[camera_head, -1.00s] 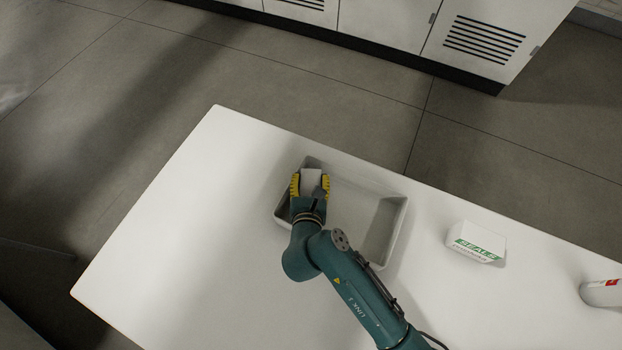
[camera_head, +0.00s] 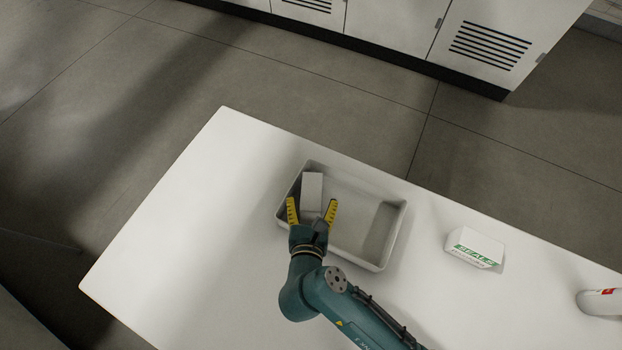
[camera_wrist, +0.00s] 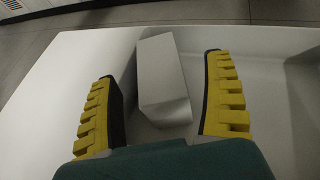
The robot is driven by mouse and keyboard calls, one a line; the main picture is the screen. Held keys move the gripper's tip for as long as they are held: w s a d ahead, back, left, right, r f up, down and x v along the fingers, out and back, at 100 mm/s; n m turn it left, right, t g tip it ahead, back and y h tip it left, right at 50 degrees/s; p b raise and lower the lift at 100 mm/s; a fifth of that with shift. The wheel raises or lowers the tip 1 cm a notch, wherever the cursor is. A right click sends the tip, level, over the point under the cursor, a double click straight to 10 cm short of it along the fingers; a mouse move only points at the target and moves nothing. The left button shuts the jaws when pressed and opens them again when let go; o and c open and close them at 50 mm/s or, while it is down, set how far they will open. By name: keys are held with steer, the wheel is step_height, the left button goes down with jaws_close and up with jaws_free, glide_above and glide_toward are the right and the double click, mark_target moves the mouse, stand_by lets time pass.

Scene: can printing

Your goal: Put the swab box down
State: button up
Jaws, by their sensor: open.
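The swab box (camera_head: 312,190) is a plain white box standing inside the left part of a grey tray (camera_head: 349,256) on the white table. In the wrist view the box (camera_wrist: 162,75) sits on the tray floor close to the tray's wall, beyond my fingers. My gripper (camera_head: 312,206) is open, with its yellow-padded fingers spread apart at the near end of the box. In the wrist view my gripper (camera_wrist: 160,100) shows clear gaps between both fingers and the box.
The right part of the tray is empty. A white box with green SEALS lettering (camera_head: 475,249) stands on the table right of the tray. A white bottle with a red mark (camera_head: 602,302) lies at the right edge. The table's left side (camera_head: 190,225) is clear.

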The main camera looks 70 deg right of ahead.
steer(key=v, duration=0.4)
steer(key=shift+a+r+p, duration=0.2)
steer(key=shift+a+p, duration=0.05)
steer(key=shift+p, duration=0.05)
